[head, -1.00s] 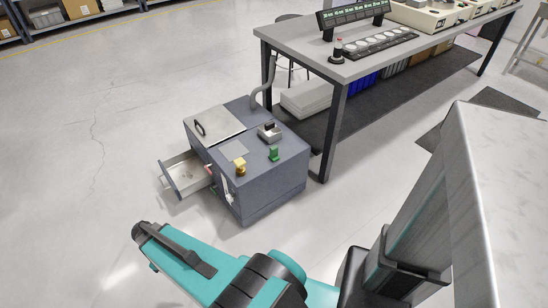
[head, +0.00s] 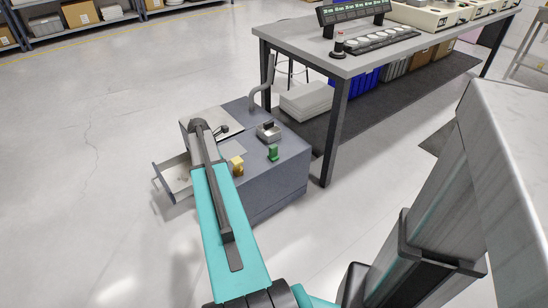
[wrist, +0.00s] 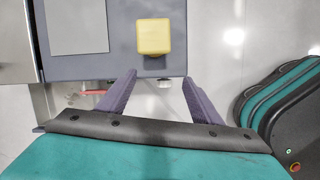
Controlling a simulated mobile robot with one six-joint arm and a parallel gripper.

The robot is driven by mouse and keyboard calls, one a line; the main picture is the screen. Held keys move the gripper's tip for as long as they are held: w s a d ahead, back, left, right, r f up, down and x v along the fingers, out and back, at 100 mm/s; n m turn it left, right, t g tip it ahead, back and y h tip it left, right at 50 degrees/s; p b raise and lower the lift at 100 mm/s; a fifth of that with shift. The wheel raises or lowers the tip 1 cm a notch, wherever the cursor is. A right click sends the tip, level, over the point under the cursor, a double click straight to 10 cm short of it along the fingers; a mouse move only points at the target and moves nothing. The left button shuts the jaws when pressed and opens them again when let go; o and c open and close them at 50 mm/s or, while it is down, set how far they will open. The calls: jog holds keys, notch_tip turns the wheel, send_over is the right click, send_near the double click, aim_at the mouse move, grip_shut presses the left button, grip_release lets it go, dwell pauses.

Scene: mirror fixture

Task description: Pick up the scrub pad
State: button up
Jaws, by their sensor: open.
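A yellow block (wrist: 154,36) with a rounded square top sits near the edge of a grey cabinet's top. It also shows in the head view (head: 237,165). A green piece (head: 273,153) stands to its right on the same top. I cannot tell for certain which thing is the scrub pad. In the wrist view my gripper (wrist: 159,76) is open and empty, its two purple-grey fingers spread just below the yellow block in the picture and apart from it. In the head view my arm hides part of the cabinet, and the gripper fingers cannot be made out.
A workbench (head: 385,58) stands behind to the right. The floor at left is clear.

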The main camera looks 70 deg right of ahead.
jog(key=s+d+r+n+b, duration=0.1)
jog(key=s+d+r, duration=0.15)
jog(key=d, duration=0.25)
jog(key=s+d+r+b, duration=0.1)
jog(key=s+d+r, duration=0.1)
jog(key=s+d, duration=0.3)
jog(key=n+h+b, duration=0.1)
send_near(273, 152)
jog(key=w+r, duration=0.2)
jog(key=shift+s+a+g, duration=0.15)
jog(key=shift+s+g, duration=0.05)
jog(key=shift+g, duration=0.1)
jog(key=shift+f, duration=0.15)
jog(key=b+x, duration=0.2)
jog(key=x, duration=0.5)
jog(key=shift+w, duration=0.1)
jog(key=shift+d+f, duration=0.3)
jog(key=shift+f, duration=0.35)
jog(key=shift+b+x, duration=1.05)
jog(key=shift+x, duration=1.6)
jog(key=shift+d+r, duration=0.1)
jog(key=shift+d, duration=0.05)
